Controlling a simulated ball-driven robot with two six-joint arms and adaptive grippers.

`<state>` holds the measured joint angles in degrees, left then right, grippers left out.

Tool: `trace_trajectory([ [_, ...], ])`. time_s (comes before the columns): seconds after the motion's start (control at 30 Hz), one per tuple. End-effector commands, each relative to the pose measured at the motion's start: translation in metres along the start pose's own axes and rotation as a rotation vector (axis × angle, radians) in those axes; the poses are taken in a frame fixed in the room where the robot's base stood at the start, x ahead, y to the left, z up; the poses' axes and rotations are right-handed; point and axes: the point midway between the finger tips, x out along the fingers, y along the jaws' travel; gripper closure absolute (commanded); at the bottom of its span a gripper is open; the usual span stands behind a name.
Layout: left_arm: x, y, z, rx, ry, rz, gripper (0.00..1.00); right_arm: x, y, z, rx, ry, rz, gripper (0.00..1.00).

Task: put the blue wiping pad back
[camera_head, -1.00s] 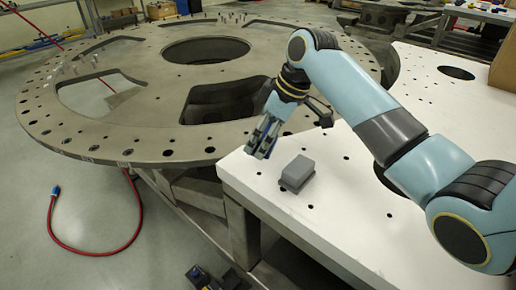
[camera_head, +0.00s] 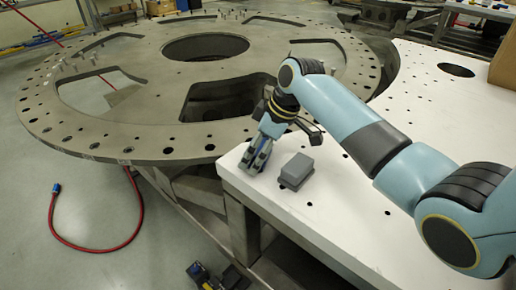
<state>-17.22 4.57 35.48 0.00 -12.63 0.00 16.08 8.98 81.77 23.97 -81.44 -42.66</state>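My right gripper (camera_head: 257,158) points down at the near left corner of the white table (camera_head: 330,225). Its tips are at or just above the tabletop; I cannot tell whether they touch it. A narrow bluish patch shows between or on its fingers. It is too small to tell whether this is the blue wiping pad or part of the gripper. No blue pad shows clearly elsewhere. A grey block (camera_head: 297,171) lies on the table just right of the fingers, apart from them. My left gripper is not in view.
The large round turret plate (camera_head: 120,135), with holes and cut-outs, lies behind and left of the table. A red hose (camera_head: 100,249) with a blue end lies on the floor. The table's front is mostly clear.

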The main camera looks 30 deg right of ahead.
Motion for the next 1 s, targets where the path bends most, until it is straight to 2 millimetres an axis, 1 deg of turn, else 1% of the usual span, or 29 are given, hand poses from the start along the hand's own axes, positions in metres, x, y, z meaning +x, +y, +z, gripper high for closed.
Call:
trace_trajectory([
  [0.27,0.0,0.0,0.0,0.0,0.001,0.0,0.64,-0.001,0.0,0.0,0.0,0.001,0.0,0.04],
  [0.37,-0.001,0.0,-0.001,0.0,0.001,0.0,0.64,-0.006,0.001,-0.002,-0.001,0.002,0.002,0.04],
  [0.47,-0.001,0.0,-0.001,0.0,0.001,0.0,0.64,-0.02,0.001,-0.001,-0.001,0.002,0.003,0.04],
  [0.7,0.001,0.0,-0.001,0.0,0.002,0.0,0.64,-0.074,0.002,-0.001,-0.002,0.002,0.005,0.04],
  [0.8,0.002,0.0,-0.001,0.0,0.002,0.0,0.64,-0.094,0.001,-0.001,-0.002,0.001,0.005,0.04],
  [0.9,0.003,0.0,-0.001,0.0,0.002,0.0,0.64,-0.109,0.001,-0.001,-0.001,0.002,0.003,0.04],
  [1.0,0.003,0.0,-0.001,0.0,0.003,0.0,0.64,-0.118,0.001,-0.001,-0.001,0.001,0.001,0.04],
])
